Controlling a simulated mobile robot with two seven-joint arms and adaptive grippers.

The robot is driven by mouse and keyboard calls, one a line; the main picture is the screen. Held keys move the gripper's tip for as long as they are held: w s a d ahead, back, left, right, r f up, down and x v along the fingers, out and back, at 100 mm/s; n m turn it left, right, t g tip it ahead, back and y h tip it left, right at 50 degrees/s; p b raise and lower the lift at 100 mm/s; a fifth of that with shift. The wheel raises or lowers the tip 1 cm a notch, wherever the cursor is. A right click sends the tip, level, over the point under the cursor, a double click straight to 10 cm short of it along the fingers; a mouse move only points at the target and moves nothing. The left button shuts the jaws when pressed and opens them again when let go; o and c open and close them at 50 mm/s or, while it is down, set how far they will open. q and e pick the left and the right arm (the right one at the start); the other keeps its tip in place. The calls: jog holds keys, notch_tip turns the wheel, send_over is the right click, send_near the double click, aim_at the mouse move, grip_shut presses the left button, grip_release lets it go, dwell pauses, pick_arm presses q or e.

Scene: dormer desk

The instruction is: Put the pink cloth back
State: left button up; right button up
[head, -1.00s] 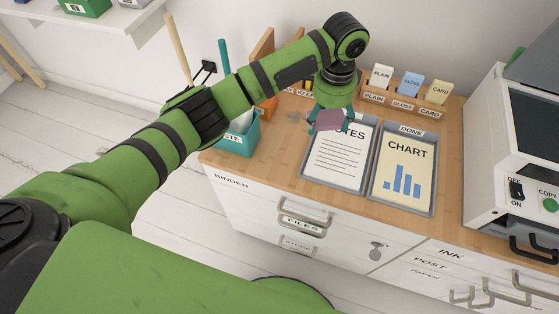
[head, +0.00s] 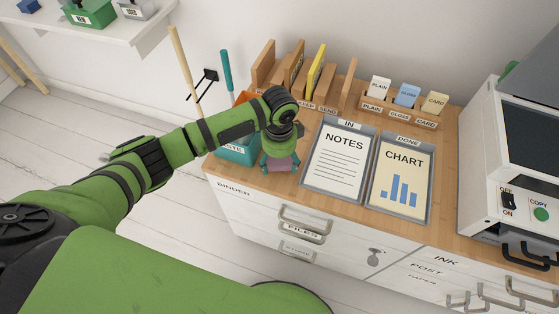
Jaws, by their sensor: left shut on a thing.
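The pink cloth (head: 282,164) hangs in my left gripper (head: 281,160), which is shut on it. The gripper points down over the left part of the wooden desk top, just right of the teal bin (head: 236,152) and left of the NOTES tray. I cannot tell whether the cloth touches the desk. My left forearm and wrist hide part of the teal bin and an orange thing (head: 244,97) behind it. My right gripper is not in view.
The IN tray with the NOTES sheet (head: 338,160) and the DONE tray with the CHART sheet (head: 403,175) lie on the desk. A card rack (head: 397,116) and upright file dividers (head: 295,66) stand behind. A white copier (head: 510,130) stands at right.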

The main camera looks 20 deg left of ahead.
aim_at(279, 163)
pick_arm(q)
jog(key=shift+f, duration=0.7)
jog(key=shift+f, duration=0.2)
jog(key=o, duration=0.7)
jog(key=shift+o, duration=0.2)
jog(key=shift+r, duration=0.1)
notch_tip(279, 163, up, 12)
jog(key=shift+r, duration=0.15)
